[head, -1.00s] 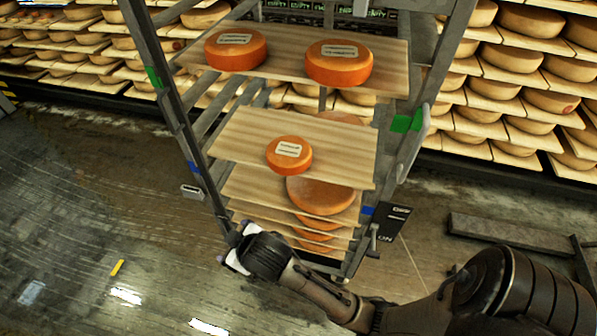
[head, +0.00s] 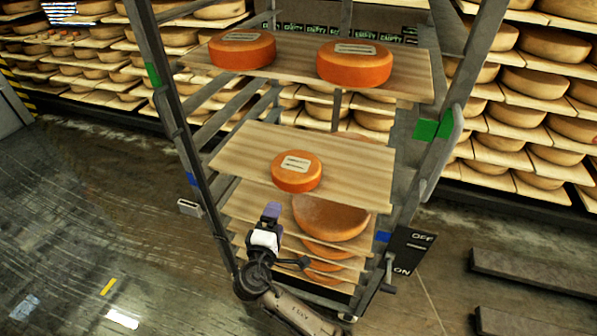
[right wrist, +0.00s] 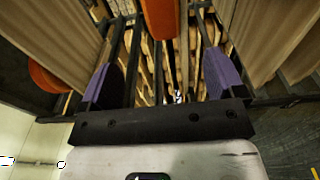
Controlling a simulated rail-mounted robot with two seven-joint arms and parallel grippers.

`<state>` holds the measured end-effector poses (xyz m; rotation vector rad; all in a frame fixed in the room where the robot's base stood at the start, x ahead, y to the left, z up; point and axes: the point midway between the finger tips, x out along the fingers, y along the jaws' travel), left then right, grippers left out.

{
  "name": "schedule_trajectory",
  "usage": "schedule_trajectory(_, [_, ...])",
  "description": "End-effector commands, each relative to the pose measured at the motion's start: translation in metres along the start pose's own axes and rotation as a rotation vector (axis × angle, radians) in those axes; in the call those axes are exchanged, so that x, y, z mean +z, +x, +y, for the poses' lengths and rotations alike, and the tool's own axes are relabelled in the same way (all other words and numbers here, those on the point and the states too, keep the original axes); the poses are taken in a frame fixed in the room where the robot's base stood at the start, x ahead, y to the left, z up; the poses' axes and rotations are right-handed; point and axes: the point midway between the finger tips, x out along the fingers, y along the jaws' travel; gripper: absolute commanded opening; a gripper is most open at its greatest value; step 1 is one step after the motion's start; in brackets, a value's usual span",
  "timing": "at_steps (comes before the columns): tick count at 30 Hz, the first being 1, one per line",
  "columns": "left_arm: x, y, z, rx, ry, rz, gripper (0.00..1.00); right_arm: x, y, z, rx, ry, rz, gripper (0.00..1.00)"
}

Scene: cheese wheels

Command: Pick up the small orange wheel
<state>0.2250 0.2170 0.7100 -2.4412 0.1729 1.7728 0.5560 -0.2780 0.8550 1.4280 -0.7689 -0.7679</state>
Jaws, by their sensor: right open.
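The small orange wheel (head: 297,171), with a pale label on top, lies flat near the front edge of the middle wooden board (head: 352,170) in the head view. My right gripper (head: 286,236) is open and empty, below and in front of that board, apart from the wheel. In the right wrist view the two purple fingers (right wrist: 162,80) stand wide apart. An orange wheel edge (right wrist: 160,18) shows beyond them at the top middle; I cannot tell for sure which wheel it is. My left gripper is not in view.
Two larger orange wheels (head: 242,49) (head: 354,64) sit on the top board (head: 300,78). Larger wheels (head: 331,215) lie on the boards below. The rack's dark posts (head: 170,115) flank the boards. An off/on sign (head: 411,252) hangs at right.

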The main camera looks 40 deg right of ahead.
Motion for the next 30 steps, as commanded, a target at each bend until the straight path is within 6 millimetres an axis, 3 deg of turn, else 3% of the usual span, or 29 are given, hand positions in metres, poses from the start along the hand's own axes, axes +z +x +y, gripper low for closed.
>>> schedule_trajectory(9, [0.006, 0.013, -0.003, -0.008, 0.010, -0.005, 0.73, 0.001, 0.054, -0.002, 0.001, 0.001, -0.002, 0.88])
schedule_trajectory(15, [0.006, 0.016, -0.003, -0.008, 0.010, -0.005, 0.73, 0.001, 0.071, -0.001, -0.001, 0.002, -0.001, 0.88])
schedule_trajectory(23, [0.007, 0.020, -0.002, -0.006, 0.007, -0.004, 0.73, 0.001, 0.080, -0.003, -0.002, 0.002, -0.002, 0.88])
schedule_trajectory(30, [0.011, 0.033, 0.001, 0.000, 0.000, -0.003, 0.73, 0.003, 0.108, -0.006, 0.001, 0.001, -0.002, 0.88])
